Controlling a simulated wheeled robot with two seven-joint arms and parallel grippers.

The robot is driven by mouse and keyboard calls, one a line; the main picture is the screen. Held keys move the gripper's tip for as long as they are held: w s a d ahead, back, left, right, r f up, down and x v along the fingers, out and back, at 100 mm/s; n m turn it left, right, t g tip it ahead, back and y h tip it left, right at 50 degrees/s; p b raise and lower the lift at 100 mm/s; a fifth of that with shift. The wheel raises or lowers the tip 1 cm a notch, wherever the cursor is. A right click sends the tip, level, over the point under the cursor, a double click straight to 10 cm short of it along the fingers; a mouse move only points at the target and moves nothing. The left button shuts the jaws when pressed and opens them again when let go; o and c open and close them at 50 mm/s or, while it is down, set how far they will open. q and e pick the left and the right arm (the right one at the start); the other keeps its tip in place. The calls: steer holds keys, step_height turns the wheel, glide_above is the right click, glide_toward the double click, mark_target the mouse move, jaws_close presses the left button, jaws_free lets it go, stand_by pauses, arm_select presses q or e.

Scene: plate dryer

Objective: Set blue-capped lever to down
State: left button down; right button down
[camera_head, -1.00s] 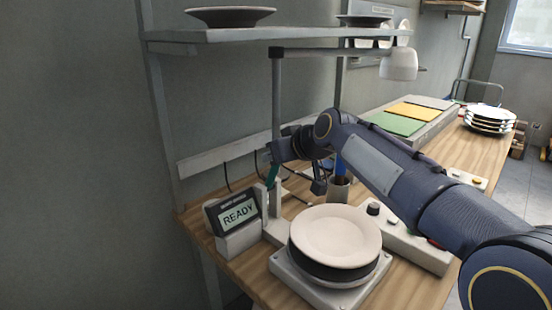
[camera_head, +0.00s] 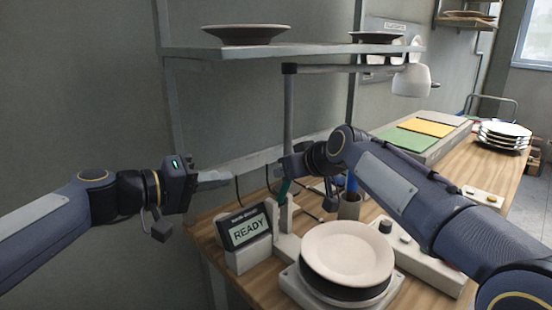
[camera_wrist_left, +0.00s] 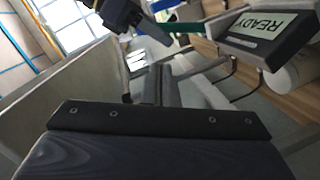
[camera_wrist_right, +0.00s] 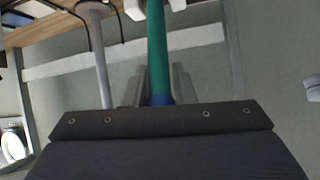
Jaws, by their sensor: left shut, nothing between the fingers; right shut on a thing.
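The lever's green shaft (camera_head: 284,190) rises from a pale bracket (camera_head: 287,215) beside the READY display, slightly tilted. In the right wrist view the green shaft (camera_wrist_right: 157,50) runs from the bracket to a blue cap (camera_wrist_right: 161,99) between my right fingers. My right gripper (camera_head: 288,172) is shut on the blue cap; the arm hides the cap in the head view. My left gripper (camera_head: 212,179) is shut and empty, in the air left of the lever and apart from it. The left wrist view shows the left fingers (camera_wrist_left: 162,85) together, with the green shaft (camera_wrist_left: 180,28) beyond.
A READY display (camera_head: 246,229) stands just left of the bracket. A pale plate (camera_head: 348,252) sits on a dark round holder in front. A pen cup (camera_head: 349,206) and a control panel (camera_head: 425,260) are to the right. A shelf (camera_head: 290,53) hangs above.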

arm_select(q)
steer(key=w+r+t+h, duration=0.1)
steer(key=w+r, duration=0.2)
steer(key=w, duration=0.2)
steer(key=w+d+f, duration=0.2)
steer(key=w+d, duration=0.1)
steer(key=d, duration=0.7)
steer(key=shift+w+d+n, duration=0.35)
steer(key=shift+w+n, duration=0.05)
